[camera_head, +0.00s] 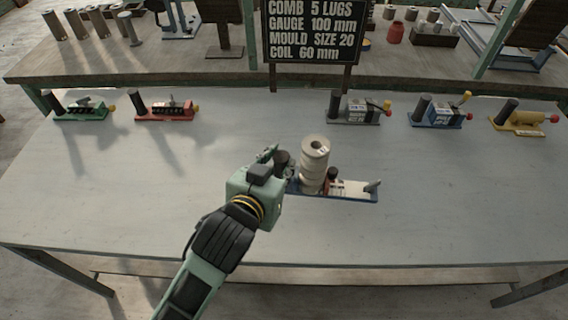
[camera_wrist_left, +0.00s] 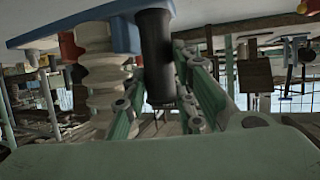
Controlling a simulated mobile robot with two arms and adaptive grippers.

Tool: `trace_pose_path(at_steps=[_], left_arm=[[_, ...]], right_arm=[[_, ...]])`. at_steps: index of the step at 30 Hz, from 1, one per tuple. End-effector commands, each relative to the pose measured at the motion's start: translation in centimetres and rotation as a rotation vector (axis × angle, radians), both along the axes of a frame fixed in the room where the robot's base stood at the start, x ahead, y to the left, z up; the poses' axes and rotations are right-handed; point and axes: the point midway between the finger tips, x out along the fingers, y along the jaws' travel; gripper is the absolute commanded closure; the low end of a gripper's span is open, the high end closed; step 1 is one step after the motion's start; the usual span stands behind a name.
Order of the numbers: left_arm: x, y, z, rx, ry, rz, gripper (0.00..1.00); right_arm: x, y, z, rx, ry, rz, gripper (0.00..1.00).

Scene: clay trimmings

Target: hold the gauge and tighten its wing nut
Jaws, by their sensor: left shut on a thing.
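A gauge with a blue base (camera_head: 350,197) stands near the middle of the table. It has an upright black handle (camera_head: 283,160) at its left end and a stacked cream ribbed column (camera_head: 314,165) beside it. A small dark knob (camera_head: 332,176) and a grey winged piece (camera_head: 373,186), perhaps the wing nut, sit farther right. My left gripper (camera_head: 274,157) is shut on the black handle. In the left wrist view the handle (camera_wrist_left: 156,50) lies between the green fingers, with the cream column (camera_wrist_left: 98,60) beside it. My right gripper is not in view.
Along the table's back edge stand a green tool (camera_head: 80,112), a red one (camera_head: 165,111), a grey one (camera_head: 352,112), a blue one (camera_head: 437,114) and a yellow one (camera_head: 522,122). A sign (camera_head: 313,32) stands behind, reading "GAUGE 100 mm". The table (camera_head: 450,200) is clear to the right.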

Motion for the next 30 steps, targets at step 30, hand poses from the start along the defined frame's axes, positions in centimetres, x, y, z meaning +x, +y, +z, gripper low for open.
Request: trace_pose_path(at_steps=[30], left_arm=[[1.3, 3.7, -3.0, -0.007, -0.008, -0.001, 1.0]], right_arm=[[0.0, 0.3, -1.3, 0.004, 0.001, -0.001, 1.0]])
